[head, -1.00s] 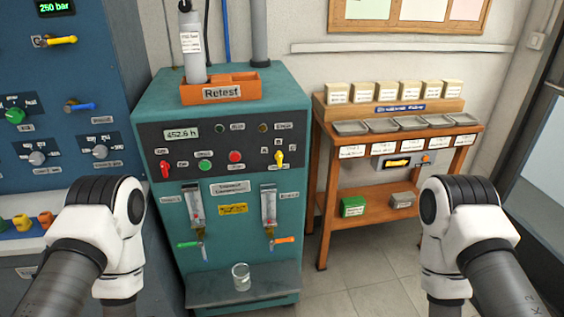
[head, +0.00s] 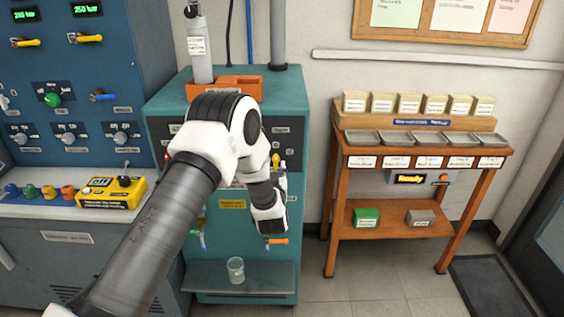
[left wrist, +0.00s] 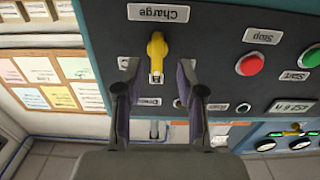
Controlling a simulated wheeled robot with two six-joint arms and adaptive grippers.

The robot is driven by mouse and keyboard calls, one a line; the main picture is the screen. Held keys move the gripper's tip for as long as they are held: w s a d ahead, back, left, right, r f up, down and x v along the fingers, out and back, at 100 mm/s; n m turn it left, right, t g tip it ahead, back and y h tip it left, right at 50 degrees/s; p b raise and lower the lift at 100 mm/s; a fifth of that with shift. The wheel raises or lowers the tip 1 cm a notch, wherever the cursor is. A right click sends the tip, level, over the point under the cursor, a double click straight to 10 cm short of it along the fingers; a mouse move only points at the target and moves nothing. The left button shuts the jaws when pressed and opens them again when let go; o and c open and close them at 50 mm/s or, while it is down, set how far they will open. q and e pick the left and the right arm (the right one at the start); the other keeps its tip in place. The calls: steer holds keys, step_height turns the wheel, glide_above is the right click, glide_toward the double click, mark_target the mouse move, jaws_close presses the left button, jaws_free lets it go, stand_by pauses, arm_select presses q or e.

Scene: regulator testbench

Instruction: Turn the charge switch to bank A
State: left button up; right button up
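The yellow charge switch (left wrist: 157,48) is on the dark panel of the teal bench, under a "Charge" label (left wrist: 158,13) that appears upside down in the left wrist view. Its handle lies nearly straight up and down there. It also shows in the head view (head: 276,160), just right of my left arm. My left gripper (left wrist: 158,72) is open, fingers pointing at the panel on either side of the switch's line; I cannot tell whether they touch it. The bank letters are too small to read. My right gripper is in neither view.
On the same panel are a red stop button (left wrist: 250,63) and a green start button (left wrist: 311,57). A glass beaker (head: 236,269) stands on the bench's lower shelf. An orange-handled valve (head: 277,241) is below the panel. A wooden parts table (head: 337,190) stands to the right.

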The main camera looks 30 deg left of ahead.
mark_target(276, 162)
arm_select(q)
steer(key=x, duration=0.3)
steer(key=shift+w, duration=0.15)
steer(key=shift+d, duration=0.15)
jaws_close()
